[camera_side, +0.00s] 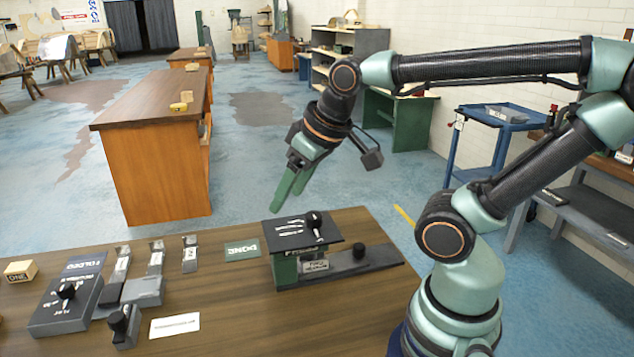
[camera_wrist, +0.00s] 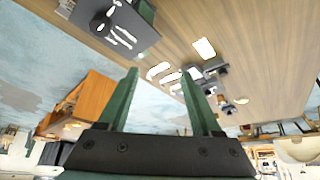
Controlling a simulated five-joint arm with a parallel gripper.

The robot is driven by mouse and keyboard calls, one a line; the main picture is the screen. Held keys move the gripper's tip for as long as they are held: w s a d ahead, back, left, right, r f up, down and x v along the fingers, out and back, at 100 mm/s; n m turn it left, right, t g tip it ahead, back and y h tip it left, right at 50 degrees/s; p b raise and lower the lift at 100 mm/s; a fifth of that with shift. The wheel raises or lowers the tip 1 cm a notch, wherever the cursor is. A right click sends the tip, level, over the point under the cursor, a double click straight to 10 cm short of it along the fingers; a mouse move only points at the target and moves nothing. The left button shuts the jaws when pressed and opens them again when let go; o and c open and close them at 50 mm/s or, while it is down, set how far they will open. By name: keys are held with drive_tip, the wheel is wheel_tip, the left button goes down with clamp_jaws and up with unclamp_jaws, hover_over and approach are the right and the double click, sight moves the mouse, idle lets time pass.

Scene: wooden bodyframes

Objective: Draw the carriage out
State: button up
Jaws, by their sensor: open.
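A green block with a black slotted top plate (camera_side: 300,231) and a black knob stands at the right of the wooden table. In the wrist view the slotted plate (camera_wrist: 122,32) is at upper left, beyond my open gripper (camera_wrist: 160,75); the slide is not clearly seen there.
To the left on the table (camera_side: 235,310) are a grey box with a black lever (camera_side: 65,295), several small labelled grey stands (camera_side: 156,258), a knobbed block (camera_side: 123,325) and a white card (camera_side: 174,326). A green sign (camera_side: 242,249) lies near the block. The front middle is bare.

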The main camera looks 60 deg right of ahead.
sight(359, 246)
drive_tip(key=d+f+m+g, duration=0.1)
drive_tip(key=d, duration=0.3)
drive_tip(key=s+d+f+m+g, duration=0.1)
drive_tip(key=d+f, duration=0.1)
drive_tip(key=d, duration=0.1)
drive_tip(key=d+f+m+g, duration=0.1)
drive_tip(key=d+f, duration=0.1)
drive_tip(key=d, duration=0.2)
drive_tip(key=shift+s+d+h, duration=0.2)
drive_tip(key=shift+d+h, duration=0.1)
drive_tip(key=shift+h, duration=0.1)
drive_tip(key=s+d+f+m+g, duration=0.25)
drive_tip(key=s+d+f, duration=0.2)
drive_tip(key=d, duration=0.25)
drive_tip(key=shift+y, duration=0.4)
wheel_tip(359, 246, down, 12)
drive_tip(key=shift+w+d+r, duration=0.1)
drive_tip(key=shift+w+d, duration=0.05)
clamp_jaws()
